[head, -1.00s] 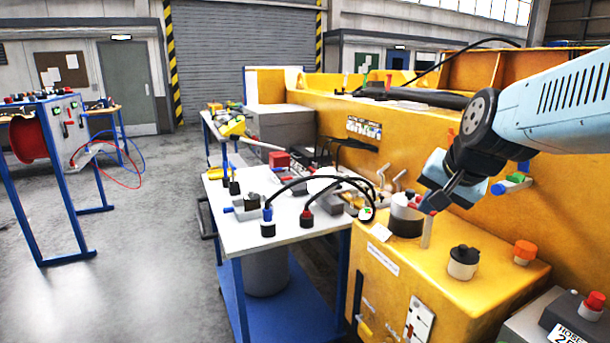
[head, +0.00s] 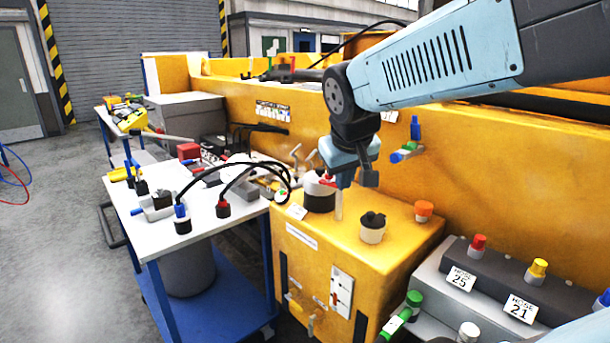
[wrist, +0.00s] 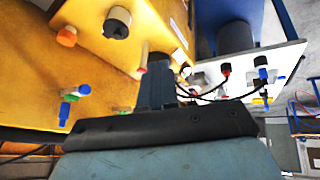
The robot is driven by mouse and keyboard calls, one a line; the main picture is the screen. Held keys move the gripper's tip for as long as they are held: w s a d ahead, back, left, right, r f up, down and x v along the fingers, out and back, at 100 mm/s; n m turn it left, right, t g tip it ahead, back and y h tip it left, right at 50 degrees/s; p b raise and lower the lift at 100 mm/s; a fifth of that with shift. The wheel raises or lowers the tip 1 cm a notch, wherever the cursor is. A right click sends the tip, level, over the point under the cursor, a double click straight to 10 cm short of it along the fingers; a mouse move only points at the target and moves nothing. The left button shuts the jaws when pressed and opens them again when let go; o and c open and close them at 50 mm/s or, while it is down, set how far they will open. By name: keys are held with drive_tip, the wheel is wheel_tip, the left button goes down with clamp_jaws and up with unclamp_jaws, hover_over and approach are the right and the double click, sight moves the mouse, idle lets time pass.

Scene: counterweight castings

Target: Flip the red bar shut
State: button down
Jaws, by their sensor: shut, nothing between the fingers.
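A small red piece (head: 327,180), which may be the red bar, shows at the top of a dark and pale cylinder (head: 319,198) on the yellow cabinet (head: 390,245). A pale upright post (head: 339,205) stands beside it. My gripper (head: 357,180) is shut and empty, just right of the red piece in the head view; I cannot tell whether they touch. In the wrist view my gripper (wrist: 155,82) partly covers the cylinder, and a red piece (wrist: 143,57) shows at its left side. A white plate (head: 341,290) with small red parts is on the cabinet's front.
A black-capped pot (head: 373,228) and an orange knob (head: 424,210) stand on the cabinet to the right. Black hoses (head: 240,170) arch over the white-topped cart (head: 150,235) at left. A grey block with labelled hose ports (head: 480,285) is at front right. The yellow wall (head: 250,90) runs behind.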

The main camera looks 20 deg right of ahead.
drive_tip(key=w+f+n+h, duration=0.2)
drive_tip(key=w+f+n, duration=0.1)
drive_tip(key=w, duration=1.5)
approach(323, 183)
wheel_tip(323, 183, down, 4)
drive_tip(key=w, duration=0.1)
drive_tip(key=shift+w+d+t, duration=0.2)
drive_tip(key=shift+d, duration=0.3)
drive_tip(key=shift+w+d+t, duration=0.2)
drive_tip(key=shift+w+d, duration=0.05)
drive_tip(key=shift+d, duration=0.2)
